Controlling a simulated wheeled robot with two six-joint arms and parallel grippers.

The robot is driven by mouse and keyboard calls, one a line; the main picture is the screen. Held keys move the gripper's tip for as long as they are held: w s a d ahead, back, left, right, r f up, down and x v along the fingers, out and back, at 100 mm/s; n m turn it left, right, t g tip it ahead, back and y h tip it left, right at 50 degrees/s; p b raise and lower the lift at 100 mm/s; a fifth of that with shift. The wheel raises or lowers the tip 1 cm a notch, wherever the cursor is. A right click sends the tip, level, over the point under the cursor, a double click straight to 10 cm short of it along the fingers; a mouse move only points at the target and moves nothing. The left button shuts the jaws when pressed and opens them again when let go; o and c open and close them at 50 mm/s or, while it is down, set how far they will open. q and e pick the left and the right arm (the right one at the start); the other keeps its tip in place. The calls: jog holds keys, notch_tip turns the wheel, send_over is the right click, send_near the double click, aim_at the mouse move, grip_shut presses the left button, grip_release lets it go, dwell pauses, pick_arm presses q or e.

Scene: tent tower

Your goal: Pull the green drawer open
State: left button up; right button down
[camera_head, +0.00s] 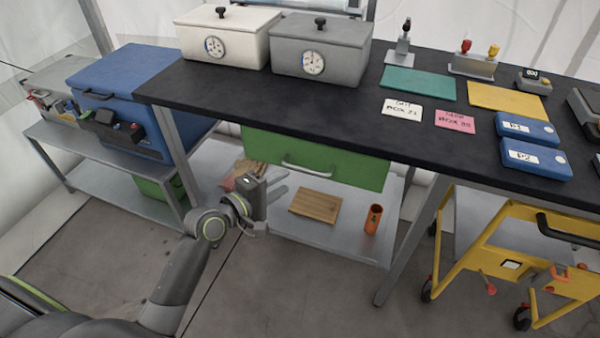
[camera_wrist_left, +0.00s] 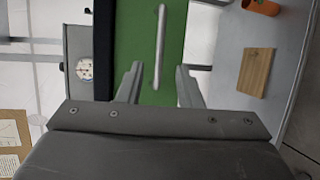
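The green drawer (camera_head: 345,166) is shut under the black bench top, with a silver bar handle (camera_head: 306,171) on its front. The drawer front (camera_wrist_left: 130,45) and the handle (camera_wrist_left: 160,48) also show in the left wrist view, turned on their side. My left gripper (camera_head: 280,184) is in front of the drawer's left part, to the left of the handle and a little below it. In the left wrist view its two fingers (camera_wrist_left: 160,85) are spread with nothing between them, and the handle lies ahead in the gap. My right gripper is in neither view.
A lower shelf (camera_head: 345,240) under the bench holds a wooden board (camera_head: 315,205) and an orange cup (camera_head: 373,219). A yellow cart (camera_head: 480,235) stands at the right. A blue cooler (camera_head: 130,80) sits on a low rack at the left. Bare floor lies in front.

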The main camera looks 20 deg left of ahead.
pick_arm(q)
jog(key=x, duration=0.7)
jog(key=shift+b, duration=0.3)
grip_shut()
